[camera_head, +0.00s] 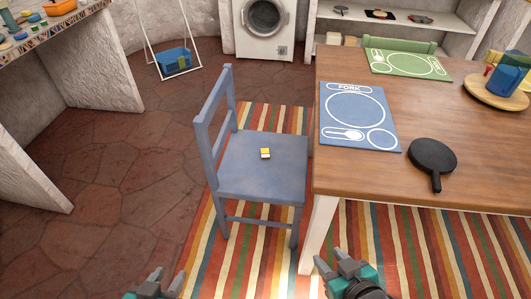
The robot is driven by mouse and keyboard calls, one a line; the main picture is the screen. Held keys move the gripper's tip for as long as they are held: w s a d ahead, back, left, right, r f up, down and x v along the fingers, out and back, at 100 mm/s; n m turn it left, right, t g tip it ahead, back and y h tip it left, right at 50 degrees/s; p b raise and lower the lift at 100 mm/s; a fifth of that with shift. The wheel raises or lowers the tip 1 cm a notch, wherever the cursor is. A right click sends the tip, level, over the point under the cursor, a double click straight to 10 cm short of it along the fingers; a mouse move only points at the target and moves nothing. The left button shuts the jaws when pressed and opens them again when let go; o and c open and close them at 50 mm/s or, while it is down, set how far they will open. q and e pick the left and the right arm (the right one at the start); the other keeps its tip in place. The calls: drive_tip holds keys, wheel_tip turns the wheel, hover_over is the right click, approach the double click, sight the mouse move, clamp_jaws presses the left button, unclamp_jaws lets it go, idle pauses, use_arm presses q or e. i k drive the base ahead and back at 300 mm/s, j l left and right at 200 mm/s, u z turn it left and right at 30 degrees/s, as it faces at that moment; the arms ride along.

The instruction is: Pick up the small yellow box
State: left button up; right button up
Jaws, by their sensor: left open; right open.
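The small yellow box (265,153) lies on the seat of a blue chair (262,178). It shows yellow on top and a whitish side. My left gripper (168,280) is at the bottom edge, left of the chair, open and empty, over the floor and the rug's edge. My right gripper (336,266) is at the bottom edge, right of the chair's front legs and near the table leg, open and empty. Both grippers are well apart from the box. Nothing covers the box.
A wooden table (460,170) stands right of the chair, with a blue placemat (354,130), a green placemat (405,66) and a black paddle-shaped object (433,157). The chair's backrest (217,110) rises on the seat's left. Stone floor (130,190) at left is clear.

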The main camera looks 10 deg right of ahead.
sight(264, 153)
drive_tip(key=i+j+z, duration=0.3)
drive_tip(key=j, duration=0.25)
drive_tip(key=j+z, duration=0.3)
drive_tip(key=j, duration=0.25)
drive_tip(key=j+z, duration=0.3)
drive_tip(key=j, duration=0.35)
drive_tip(key=i+j+z, duration=0.25)
drive_tip(key=j, duration=0.2)
drive_tip(key=j+z, duration=0.2)
drive_tip(key=j, duration=0.2)
drive_tip(key=i+j+z, duration=0.2)
drive_tip(key=j, duration=0.25)
drive_tip(key=j+z, duration=0.15)
drive_tip(key=j, duration=0.3)
drive_tip(key=i+j, duration=0.4)
drive_tip(key=j, duration=0.2)
drive_tip(key=i+j+z, duration=0.1)
drive_tip(key=j, duration=0.2)
drive_tip(key=i+j, duration=0.55)
